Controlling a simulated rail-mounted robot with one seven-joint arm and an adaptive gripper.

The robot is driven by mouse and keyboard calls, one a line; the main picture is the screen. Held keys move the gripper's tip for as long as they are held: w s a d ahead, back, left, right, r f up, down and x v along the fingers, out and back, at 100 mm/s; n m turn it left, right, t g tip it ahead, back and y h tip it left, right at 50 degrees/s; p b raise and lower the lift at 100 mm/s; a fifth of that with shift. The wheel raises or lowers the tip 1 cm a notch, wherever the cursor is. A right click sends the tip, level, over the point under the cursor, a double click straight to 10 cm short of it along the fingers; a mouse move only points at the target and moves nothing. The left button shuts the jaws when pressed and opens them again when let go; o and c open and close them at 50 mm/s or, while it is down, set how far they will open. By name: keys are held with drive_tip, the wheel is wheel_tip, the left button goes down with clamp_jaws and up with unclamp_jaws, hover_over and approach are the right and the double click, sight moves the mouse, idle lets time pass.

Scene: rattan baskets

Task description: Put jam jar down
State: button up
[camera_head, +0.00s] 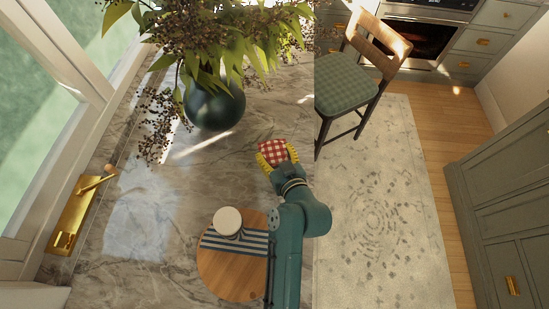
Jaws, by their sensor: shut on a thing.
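The jam jar (273,151) shows as a red-and-white checked lid or cover near the right edge of the grey marble counter (150,185). My gripper (275,157), with yellow fingers, is shut on it. The jar's body is mostly hidden under the cover and behind the fingers. I cannot tell whether its base touches the counter.
A dark round vase (215,108) with leafy, berried branches stands behind and left of my gripper. A round wooden board (225,275) with a striped cloth (235,243) and a white-topped container (228,221) lies in front. The counter's left-middle is clear.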

drive_tip(key=shift+f, duration=1.15)
drive_tip(key=shift+f+b, duration=0.25)
drive_tip(key=shift+b, duration=0.05)
drive_tip(key=o, duration=1.3)
drive_tip(key=shift+c, duration=0.2)
drive_tip(key=shift+r, duration=0.15)
drive_tip(key=v, duration=1.2)
drive_tip(key=shift+p, duration=0.3)
